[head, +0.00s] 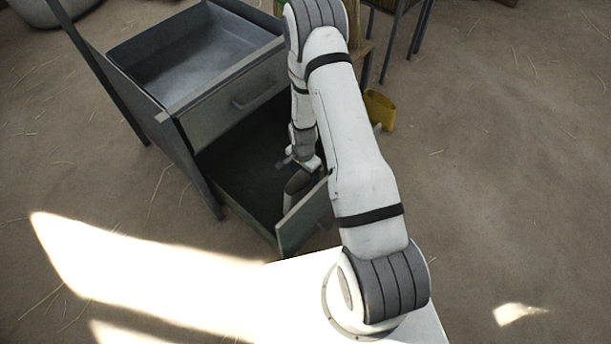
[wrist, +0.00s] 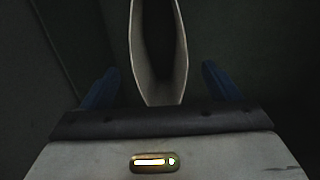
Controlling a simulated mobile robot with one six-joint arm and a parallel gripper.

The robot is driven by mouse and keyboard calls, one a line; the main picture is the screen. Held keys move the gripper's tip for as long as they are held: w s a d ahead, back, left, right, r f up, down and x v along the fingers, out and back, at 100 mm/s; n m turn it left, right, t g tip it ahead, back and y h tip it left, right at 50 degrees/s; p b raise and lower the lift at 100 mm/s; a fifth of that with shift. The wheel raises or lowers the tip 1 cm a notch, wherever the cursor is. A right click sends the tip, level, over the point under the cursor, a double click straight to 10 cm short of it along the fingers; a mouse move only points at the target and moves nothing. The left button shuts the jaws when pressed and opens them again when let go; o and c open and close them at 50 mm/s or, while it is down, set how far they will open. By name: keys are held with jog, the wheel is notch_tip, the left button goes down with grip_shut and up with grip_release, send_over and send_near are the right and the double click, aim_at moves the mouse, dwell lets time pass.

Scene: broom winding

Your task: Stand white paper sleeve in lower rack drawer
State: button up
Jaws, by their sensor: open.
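The white paper sleeve (wrist: 143,70) shows in the wrist view between my gripper's (wrist: 160,78) two blue fingers, with its dark open mouth facing the camera. A gap shows on both sides, so the fingers are apart and do not grip it. In the head view the sleeve (head: 297,188) looks greyish in shade and stands inside the pulled-out lower rack drawer (head: 240,188), near its front right. My gripper (head: 303,165) is in the drawer right beside it. The sleeve's base is not clear in either view.
The rack's upper drawer (head: 237,112) is shut above, under an open grey tray top (head: 185,62). A yellow container (head: 380,109) is right of the rack. My arm hides part of the lower drawer's right side. The floor to the right is mostly clear.

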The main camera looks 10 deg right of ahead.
notch_tip(320, 180, up, 26)
jog(key=s+n, duration=0.3)
jog(key=n, duration=0.2)
jog(key=s+r+n+t, duration=0.1)
jog(key=s+r+n, duration=0.5)
jog(key=s+r, duration=1.1)
jog(key=shift+s+d+p, duration=0.2)
jog(key=shift+d+p, duration=0.1)
jog(key=shift+d, duration=0.1)
